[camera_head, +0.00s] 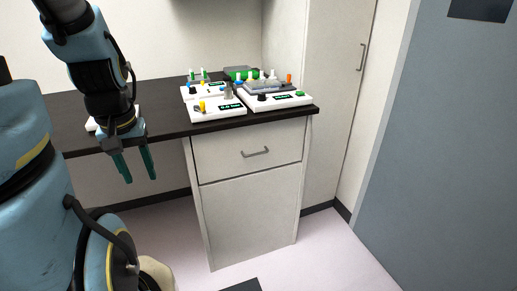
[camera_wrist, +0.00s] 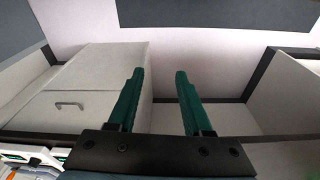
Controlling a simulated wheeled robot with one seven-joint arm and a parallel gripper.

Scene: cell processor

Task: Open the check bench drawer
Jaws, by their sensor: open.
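The check bench drawer (camera_head: 247,151) is the upper front of a pale cabinet under the dark bench top, and it looks shut. Its grey bar handle (camera_head: 255,152) sits at the middle of the drawer front. The handle also shows in the wrist view (camera_wrist: 70,105), left of the fingers. My gripper (camera_head: 139,181) has green fingers pointing down, in front of the bench edge and left of the drawer, apart from the handle. In the wrist view, my gripper (camera_wrist: 156,75) is open with nothing between its fingers.
The black bench top (camera_head: 160,128) carries several white devices with coloured knobs (camera_head: 218,108) above the drawer. A lower panel (camera_head: 250,213) is below the drawer. A tall cabinet (camera_head: 325,90) and a blue-grey panel (camera_head: 440,150) stand at the right. Floor before the drawer is mostly clear.

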